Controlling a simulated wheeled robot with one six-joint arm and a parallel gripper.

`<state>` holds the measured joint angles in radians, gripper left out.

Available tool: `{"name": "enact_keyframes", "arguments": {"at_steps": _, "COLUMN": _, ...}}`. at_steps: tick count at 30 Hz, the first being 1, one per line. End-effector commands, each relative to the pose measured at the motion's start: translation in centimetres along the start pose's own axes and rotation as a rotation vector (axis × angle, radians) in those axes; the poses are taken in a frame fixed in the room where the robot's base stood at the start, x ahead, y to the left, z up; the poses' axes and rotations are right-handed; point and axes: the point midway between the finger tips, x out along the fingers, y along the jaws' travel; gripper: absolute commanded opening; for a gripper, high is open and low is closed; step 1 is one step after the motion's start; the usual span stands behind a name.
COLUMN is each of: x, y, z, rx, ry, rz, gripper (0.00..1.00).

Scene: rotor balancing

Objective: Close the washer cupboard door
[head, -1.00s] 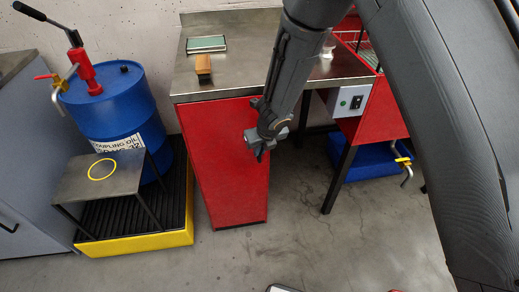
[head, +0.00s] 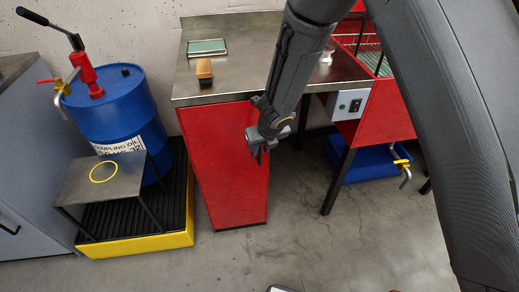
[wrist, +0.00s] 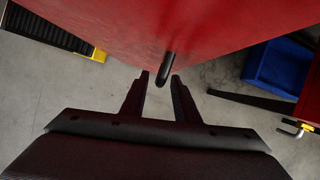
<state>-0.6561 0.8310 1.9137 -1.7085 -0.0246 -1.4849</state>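The red cupboard door (head: 228,165) is below the steel worktop in the head view. In the wrist view the red panel (wrist: 190,30) fills the top of the picture, with a black bar handle (wrist: 168,64) on it. My gripper (head: 258,152) is at the panel's right side in the head view, partly covering it. In the wrist view my gripper (wrist: 160,78) is open, and the handle's end shows between the two fingertips. I cannot tell whether the fingers touch it. How far the door stands open is unclear.
A blue drum (head: 115,115) stands at left on a yellow-edged pallet (head: 150,243), behind a small steel table (head: 125,180). A red washer (head: 385,125) with a blue bin (head: 365,162) beneath is at right.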

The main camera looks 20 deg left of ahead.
Motion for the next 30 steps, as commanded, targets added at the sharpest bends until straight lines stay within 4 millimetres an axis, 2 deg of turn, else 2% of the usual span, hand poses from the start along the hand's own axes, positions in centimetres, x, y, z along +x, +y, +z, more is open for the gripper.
{"name": "enact_keyframes", "arguments": {"at_steps": 1, "x": -1.2, "y": 0.1, "z": 0.2, "rx": 0.001, "ry": -0.002, "rz": 0.0, "gripper": 0.28}}
{"name": "enact_keyframes", "arguments": {"at_steps": 3, "x": -2.3, "y": 0.1, "z": 0.2, "rx": 0.001, "ry": -0.001, "rz": 0.0, "gripper": 0.28}}
{"name": "enact_keyframes", "arguments": {"at_steps": 9, "x": -4.8, "y": 0.1, "z": 0.2, "rx": 0.0, "ry": -0.002, "rz": 0.001, "gripper": 0.28}}
{"name": "enact_keyframes", "arguments": {"at_steps": 13, "x": -5.3, "y": 0.1, "z": 0.1, "rx": 0.0, "ry": -0.001, "rz": 0.001, "gripper": 0.28}}
{"name": "enact_keyframes", "arguments": {"at_steps": 26, "x": -5.3, "y": 0.0, "z": 0.1, "rx": 0.001, "ry": -0.002, "rz": 0.0, "gripper": 0.28}}
{"name": "enact_keyframes", "arguments": {"at_steps": 30, "x": -6.1, "y": -1.3, "z": 0.2, "rx": 0.083, "ry": -0.01, "rz": -0.018, "gripper": 0.28}}
